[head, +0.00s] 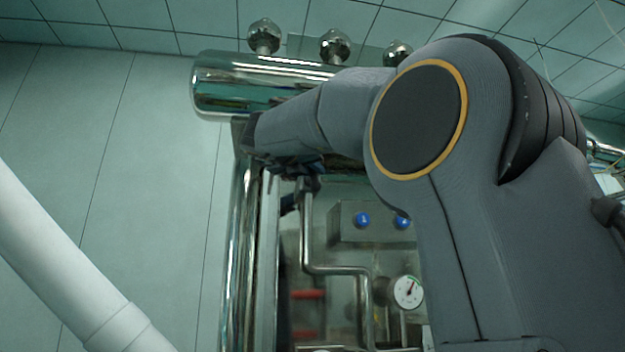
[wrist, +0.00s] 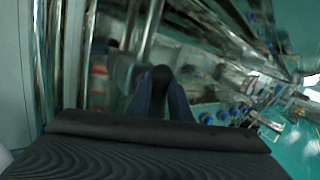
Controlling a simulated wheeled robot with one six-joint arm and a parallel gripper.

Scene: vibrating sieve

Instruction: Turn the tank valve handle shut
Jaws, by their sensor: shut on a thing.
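My gripper (head: 288,168) is at the upper left of the pipework, just under the large horizontal chrome cylinder. It is mostly hidden behind my arm in the head view. In the wrist view my gripper (wrist: 160,95) shows two dark fingers shut on a dark rounded piece between them, the valve handle (wrist: 161,76). Most of the handle is hidden by the fingers. In the head view a metal valve body (head: 308,183) sits on top of a bent pipe, close by my gripper's right side. How far the handle is turned cannot be told.
A chrome cylinder (head: 225,88) with several round knobs lies above. A chrome post (head: 237,265) stands left of the gripper. A grey box (head: 345,222) with blue buttons, a pressure gauge (head: 407,291) and pipes are below. A white pipe (head: 65,265) crosses the lower left.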

